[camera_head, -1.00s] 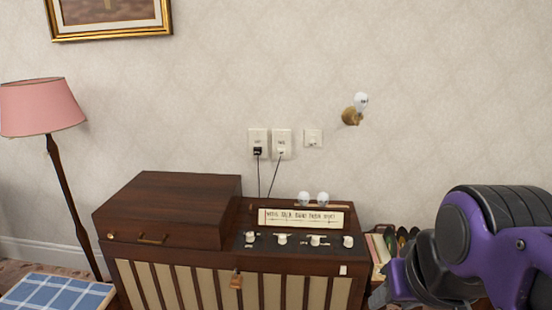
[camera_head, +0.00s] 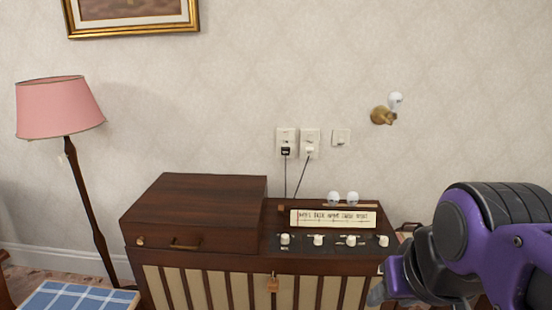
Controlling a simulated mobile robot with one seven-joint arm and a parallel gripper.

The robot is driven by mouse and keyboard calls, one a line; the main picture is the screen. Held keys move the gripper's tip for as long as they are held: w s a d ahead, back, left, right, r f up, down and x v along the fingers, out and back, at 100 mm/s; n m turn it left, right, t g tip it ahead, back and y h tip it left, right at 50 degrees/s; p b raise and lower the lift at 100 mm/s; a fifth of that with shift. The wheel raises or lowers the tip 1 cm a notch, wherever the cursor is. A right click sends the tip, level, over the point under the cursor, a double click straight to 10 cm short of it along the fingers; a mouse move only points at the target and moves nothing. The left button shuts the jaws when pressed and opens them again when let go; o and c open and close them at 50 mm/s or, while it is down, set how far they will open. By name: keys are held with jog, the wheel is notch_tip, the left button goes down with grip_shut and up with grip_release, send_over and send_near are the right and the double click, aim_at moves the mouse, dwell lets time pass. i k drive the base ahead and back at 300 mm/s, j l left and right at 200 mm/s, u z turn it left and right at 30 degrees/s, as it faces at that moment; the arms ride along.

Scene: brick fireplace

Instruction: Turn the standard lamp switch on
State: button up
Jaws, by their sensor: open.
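A standard lamp with a pink shade (camera_head: 58,108) and a slanting dark wooden pole stands at the left in the head view. A small pale spot shows just under its shade; I cannot tell what it is. Two wall plates with plugs and cords, a left one (camera_head: 287,134) and a right one (camera_head: 310,134), are above the cabinet. A third plate (camera_head: 341,138) is to their right. Their markings are too small to read, so I cannot tell which switch serves the lamp. Part of my purple and black arm fills the lower right, away from the plates.
A dark wooden radio cabinet (camera_head: 192,208) with several white knobs stands against the wall below the plates. A brass wall fitting with a bulb (camera_head: 384,115) is right of them. A blue checked surface (camera_head: 75,298) is at the lower left. A framed picture (camera_head: 130,33) hangs above.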

aim_at(62, 157)
jog(key=j, duration=2.55)
jog(key=i+j, duration=0.15)
jog(key=j, duration=2.4)
jog(key=k+j, duration=0.1)
